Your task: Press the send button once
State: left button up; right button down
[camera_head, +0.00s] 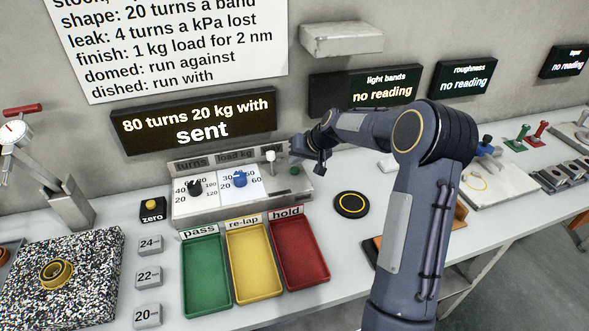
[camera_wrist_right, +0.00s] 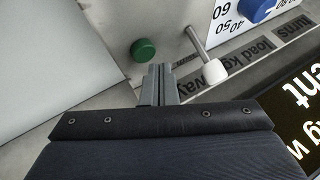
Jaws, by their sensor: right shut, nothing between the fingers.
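The control box (camera_head: 240,205) stands on the bench with a black dial (camera_head: 195,187), a blue dial (camera_head: 240,179), a white-knobbed lever (camera_head: 271,157) and a green button (camera_head: 294,170) at its right end. The button's label is not readable. My right gripper (camera_head: 319,168) is shut and empty, just right of the green button. In the right wrist view the closed fingertips (camera_wrist_right: 160,70) are close to the green button (camera_wrist_right: 144,49), with a small gap showing. The white lever knob (camera_wrist_right: 213,70) is beside them. The display (camera_head: 195,122) reads "80 turns 20 kg with sent". My left gripper is not in view.
Green, yellow and red trays (camera_head: 305,281) lie in front of the box. A zero button (camera_head: 152,208) and several numbered blocks stand at left. A round black pad (camera_head: 351,204) lies at right. A grey wall shelf (camera_head: 341,40) hangs above.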

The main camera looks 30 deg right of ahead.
aim_at(296, 170)
jog(key=shift+r+p, duration=1.6)
jog(key=shift+r, duration=0.95)
jog(key=s+a+r+n, duration=0.1)
jog(key=s+a+r, duration=0.4)
jog(key=s, duration=0.5)
jog(key=s+a+r+n, duration=0.1)
jog(key=s+a+r, duration=0.45)
jog(key=s, duration=0.35)
jog(key=s+a+f, duration=0.2)
jog(key=s+a, duration=0.1)
jog(key=s, duration=0.6)
jog(key=s+a+f+g+y, duration=0.1)
jog(key=s+a+f, duration=0.1)
jog(key=s, duration=0.7)
jog(key=shift+a+f+n, duration=0.4)
jog(key=shift+a, duration=0.4)
